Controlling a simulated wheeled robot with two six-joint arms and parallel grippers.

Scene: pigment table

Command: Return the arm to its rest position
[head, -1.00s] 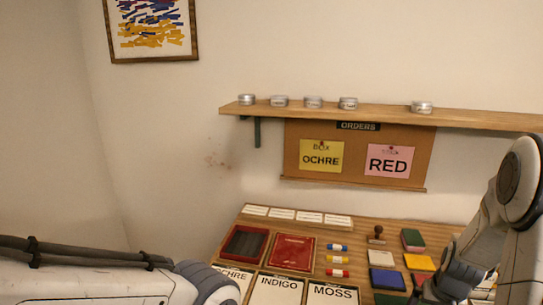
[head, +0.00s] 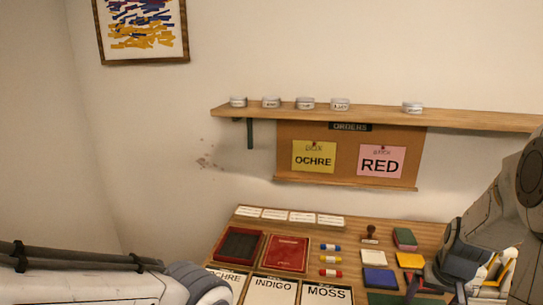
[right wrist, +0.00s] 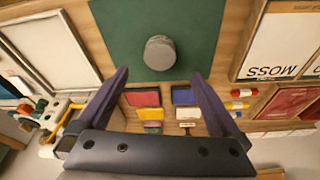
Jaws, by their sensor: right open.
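My right gripper (head: 436,292) is at the lower right in the head view, over the right part of the wooden table, with its fingers apart. In the right wrist view the open gripper (right wrist: 160,76) has nothing between its fingers. Beyond the fingertips a grey round piece (right wrist: 160,53) sits on a dark green mat (right wrist: 120,30); I cannot tell what it is. My left arm crosses the lower left of the head view. Its gripper is out of the picture.
A shelf (head: 375,115) with several tins is above.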

